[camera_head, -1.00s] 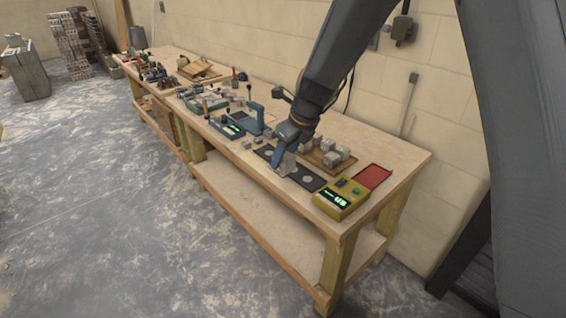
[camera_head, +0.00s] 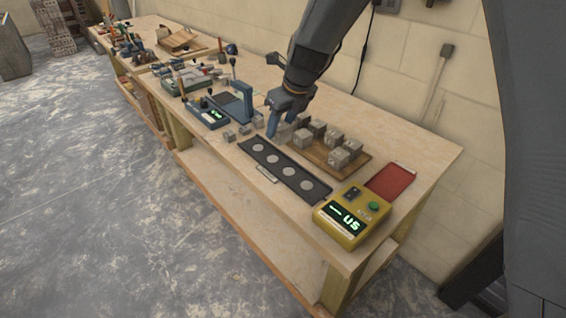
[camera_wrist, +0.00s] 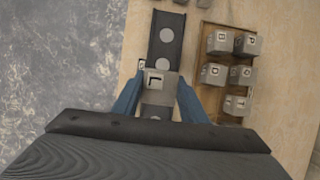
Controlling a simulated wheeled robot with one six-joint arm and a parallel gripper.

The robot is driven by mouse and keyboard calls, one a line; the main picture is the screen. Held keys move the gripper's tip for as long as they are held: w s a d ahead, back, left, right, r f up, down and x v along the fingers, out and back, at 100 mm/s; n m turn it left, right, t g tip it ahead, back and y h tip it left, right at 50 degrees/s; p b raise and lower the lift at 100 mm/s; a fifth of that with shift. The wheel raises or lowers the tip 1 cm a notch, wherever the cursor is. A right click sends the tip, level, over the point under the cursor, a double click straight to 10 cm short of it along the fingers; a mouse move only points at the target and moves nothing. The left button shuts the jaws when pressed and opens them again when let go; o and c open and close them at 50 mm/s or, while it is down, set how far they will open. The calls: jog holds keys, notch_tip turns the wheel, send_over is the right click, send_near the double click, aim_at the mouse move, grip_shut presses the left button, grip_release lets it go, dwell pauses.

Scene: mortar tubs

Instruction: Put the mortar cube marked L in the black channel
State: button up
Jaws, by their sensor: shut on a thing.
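The mortar cube marked L (camera_wrist: 155,80) is grey and sits between the blue fingers of my gripper (camera_wrist: 158,98) in the wrist view. My gripper is shut on it, and its letter faces the wrist camera. The black channel (camera_wrist: 168,56) shows behind and around the cube there, with pale round discs along it. In the head view, my gripper (camera_head: 276,126) is near the channel's far left end, on the side toward the wooden board. The channel (camera_head: 279,166) lies along the bench front, with several discs visible. The height of the cube above the bench is unclear.
A wooden board (camera_head: 318,154) holds several grey lettered cubes, just behind the channel. A yellow box with a green display (camera_head: 352,216) and a red mat (camera_head: 390,182) lie to the right. A blue press-like device (camera_head: 243,103) and small grey blocks are to the left.

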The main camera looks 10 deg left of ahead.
aim_at(289, 136)
jog(key=shift+w+a+f+b, duration=0.15)
jog(key=shift+w+f+b, duration=0.25)
jog(key=shift+w+f, duration=0.25)
notch_tip(289, 136, down, 10)
jog(key=shift+w+r, duration=0.1)
jog(key=shift+f, duration=0.2)
jog(key=o, duration=1.2)
jog(key=shift+o, duration=0.2)
jog(key=shift+r, duration=0.55)
jog(key=v, duration=1.1)
jog(key=shift+d, duration=0.3)
jog(key=shift+d, duration=0.1)
